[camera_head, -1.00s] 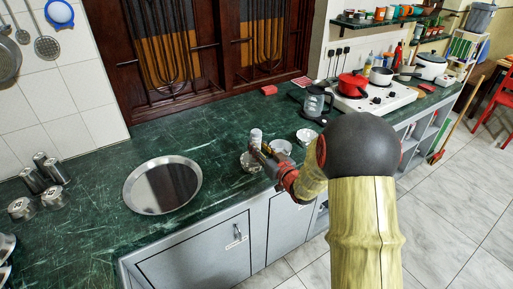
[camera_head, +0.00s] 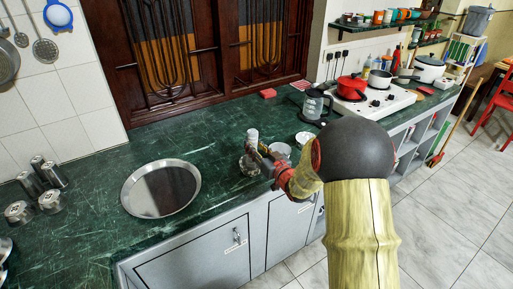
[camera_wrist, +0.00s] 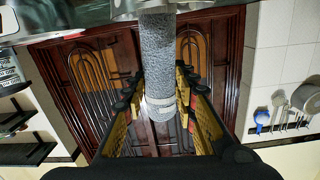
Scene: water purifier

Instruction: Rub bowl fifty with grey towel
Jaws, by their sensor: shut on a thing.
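A rolled grey towel (camera_wrist: 160,75) stands between the fingers of my gripper (camera_wrist: 158,108), which is shut on it. Its upper end shows pale above the gripper (camera_head: 262,152) in the head view, where the towel (camera_head: 253,135) is small. A shiny metal bowl (camera_head: 249,166) is just below the towel on the counter. In the wrist view the towel's far end meets a shiny metal surface (camera_wrist: 127,8), apparently that bowl. Whether they touch is not clear. Two more bowls, one (camera_head: 281,150) behind my gripper and one (camera_head: 305,138) farther right, stand nearby. No bowl number is readable.
The green counter (camera_head: 100,150) has a large round metal basin (camera_head: 161,188) left of my gripper. Metal canisters (camera_head: 45,172) stand at far left. A glass jug (camera_head: 314,103) and a stove (camera_head: 380,100) with a red pot (camera_head: 351,86) are at the right.

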